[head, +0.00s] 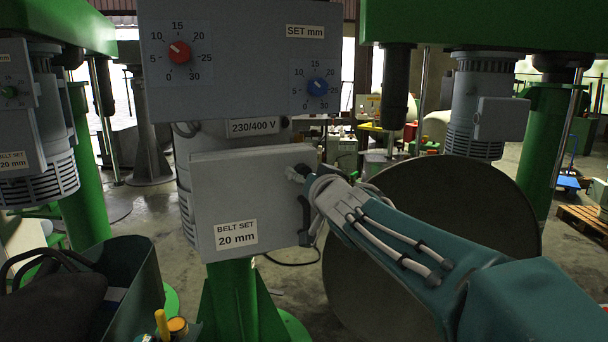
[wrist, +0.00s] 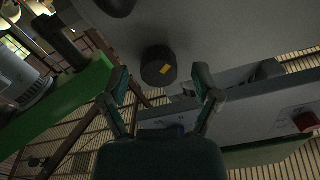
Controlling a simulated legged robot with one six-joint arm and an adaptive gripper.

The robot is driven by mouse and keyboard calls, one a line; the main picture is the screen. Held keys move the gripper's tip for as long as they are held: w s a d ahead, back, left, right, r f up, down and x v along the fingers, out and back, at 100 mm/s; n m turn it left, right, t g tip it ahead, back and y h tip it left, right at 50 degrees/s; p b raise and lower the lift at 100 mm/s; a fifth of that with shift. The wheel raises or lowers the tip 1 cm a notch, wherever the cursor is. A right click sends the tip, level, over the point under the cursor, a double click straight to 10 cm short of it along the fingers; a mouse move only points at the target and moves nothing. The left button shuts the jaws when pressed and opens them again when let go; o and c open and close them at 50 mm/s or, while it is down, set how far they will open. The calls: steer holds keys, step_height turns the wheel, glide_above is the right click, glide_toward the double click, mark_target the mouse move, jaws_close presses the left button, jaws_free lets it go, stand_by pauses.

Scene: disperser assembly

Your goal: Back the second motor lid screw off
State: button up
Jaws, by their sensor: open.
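The grey motor lid (head: 250,200), with a "BELT SET 20 mm" label, stands on the motor's front in the head view. My gripper (head: 305,195) is at its right edge, partly hidden by my own wrist. In the wrist view my gripper (wrist: 160,82) is open, one finger on each side of a dark round screw head (wrist: 158,66) with a yellow mark. The fingers look apart from it; their depth relative to it is unclear. A second dark round part (wrist: 118,5) is cut off at the top edge. Which one is the second screw cannot be told.
A control panel (head: 235,90) with a red knob (head: 179,52) and a blue knob (head: 317,86) hangs just above the lid. A large dark disc (head: 430,215) stands behind my arm. An open green bin (head: 140,285) with dark contents is at lower left.

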steer(key=shift+w+a, duration=0.25)
steer(key=shift+w, duration=0.35)
jaws_close()
